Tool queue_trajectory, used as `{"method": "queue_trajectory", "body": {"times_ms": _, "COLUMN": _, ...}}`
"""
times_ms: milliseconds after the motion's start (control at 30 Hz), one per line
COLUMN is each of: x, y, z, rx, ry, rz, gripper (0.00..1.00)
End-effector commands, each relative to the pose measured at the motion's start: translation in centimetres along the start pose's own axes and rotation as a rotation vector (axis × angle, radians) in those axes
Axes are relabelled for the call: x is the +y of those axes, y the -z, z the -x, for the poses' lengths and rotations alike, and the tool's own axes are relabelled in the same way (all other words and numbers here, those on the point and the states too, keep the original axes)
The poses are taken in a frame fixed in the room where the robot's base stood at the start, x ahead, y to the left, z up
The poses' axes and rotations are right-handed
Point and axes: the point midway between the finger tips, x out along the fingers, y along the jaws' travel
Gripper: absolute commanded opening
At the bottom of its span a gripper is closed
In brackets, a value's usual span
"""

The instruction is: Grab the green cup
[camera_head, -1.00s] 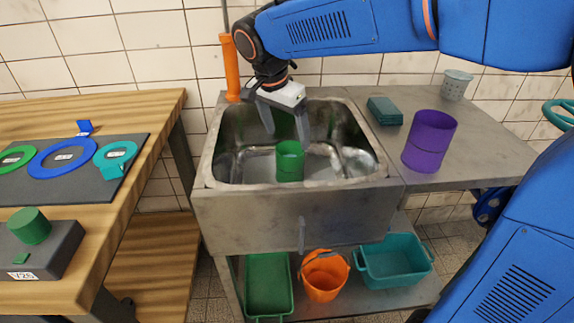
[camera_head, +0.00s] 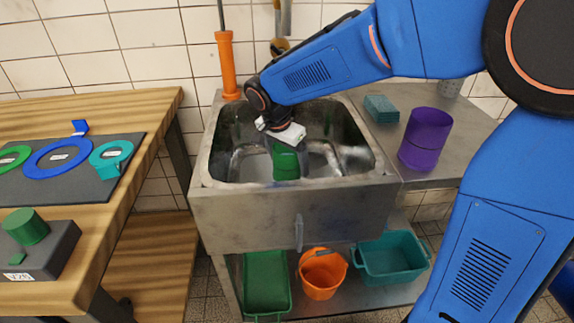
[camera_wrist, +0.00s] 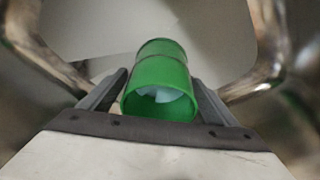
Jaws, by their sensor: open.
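The green cup (camera_head: 286,164) stands in the metal sink (camera_head: 345,168). In the wrist view the green cup (camera_wrist: 160,80) shows its open rim toward the camera. My gripper (camera_wrist: 158,92) is open, with one finger on each side of the cup. In the head view my gripper (camera_head: 284,140) is down inside the sink at the cup, and its fingers are largely hidden there. I cannot tell whether the fingers touch the cup.
A purple cylinder (camera_head: 425,140) and a teal block (camera_head: 381,109) stand on the counter right of the sink. An orange cylinder (camera_head: 227,66) rises behind the sink's left corner. A wooden table (camera_head: 150,150) is at the left. The sink walls surround my gripper.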

Motion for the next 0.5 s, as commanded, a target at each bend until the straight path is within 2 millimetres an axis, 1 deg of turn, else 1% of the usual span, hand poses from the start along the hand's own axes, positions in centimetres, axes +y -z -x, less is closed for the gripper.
{"method": "queue_trajectory", "body": {"times_ms": 33, "x": 0.09, "y": 0.0, "z": -0.63, "rx": -0.001, "ry": -0.003, "rz": 0.0, "gripper": 0.82}}
{"method": "queue_trajectory", "body": {"times_ms": 133, "x": 0.06, "y": 0.0, "z": -1.28, "rx": -0.001, "ry": -0.001, "rz": -0.001, "gripper": 0.82}}
{"method": "queue_trajectory", "body": {"times_ms": 400, "x": 0.05, "y": 0.01, "z": -1.43, "rx": 0.0, "ry": 0.0, "rz": -0.001, "gripper": 0.82}}
{"method": "queue_trajectory", "body": {"times_ms": 467, "x": 0.05, "y": 0.01, "z": -1.42, "rx": 0.0, "ry": 0.0, "rz": -0.001, "gripper": 0.68}}
{"method": "queue_trajectory", "body": {"times_ms": 500, "x": 0.05, "y": 0.01, "z": -1.42, "rx": 0.0, "ry": 0.0, "rz": -0.001, "gripper": 0.59}}
